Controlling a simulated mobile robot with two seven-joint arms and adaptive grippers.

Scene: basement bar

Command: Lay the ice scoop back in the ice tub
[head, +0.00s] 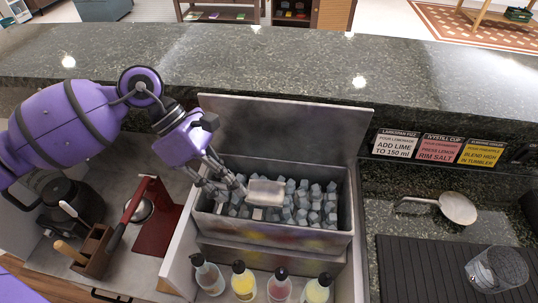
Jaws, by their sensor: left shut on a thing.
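The ice tub (279,232) is a grey metal box full of ice cubes, with its lid (285,125) raised behind it. My left gripper (238,190) reaches in from the left, over the left part of the tub. It is shut on the ice scoop (266,192), a small pale metal scoop. The scoop's bowl is over the ice near the tub's middle; I cannot tell whether it touches the ice. The scoop's handle is mostly hidden by the fingers. My right gripper is not in view.
Several bottles (242,282) stand in front of the tub. A wooden holder (93,250) and a red stand (158,220) are at left. A strainer (457,208), black mat (430,265) and glass (497,268) are at right. The raised granite counter (290,70) runs behind.

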